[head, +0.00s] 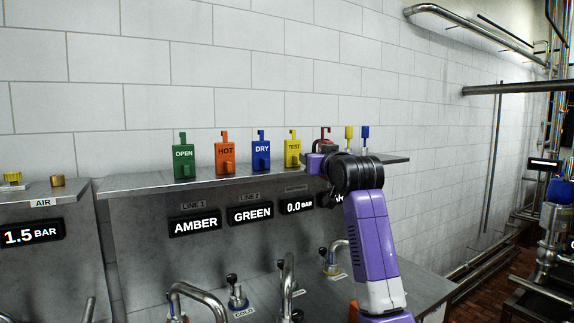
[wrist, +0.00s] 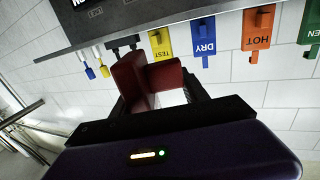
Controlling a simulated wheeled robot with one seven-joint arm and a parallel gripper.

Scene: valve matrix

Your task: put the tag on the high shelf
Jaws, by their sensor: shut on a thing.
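A red tag (head: 325,133) shows in the head view at my gripper, in line with the tags on the high shelf (head: 130,186). My gripper (head: 326,147) is shut on the red tag, to the right of the yellow TEST tag (head: 292,152). The gripper and wrist hide the red tag's lower part. I cannot tell whether the tag touches the shelf.
The green OPEN (head: 183,163), orange HOT (head: 225,158) and blue DRY (head: 261,155) tags stand along the shelf. A small yellow item (head: 349,132) and blue item (head: 365,132) stand right of the gripper. Taps and pipes (head: 288,270) rise below.

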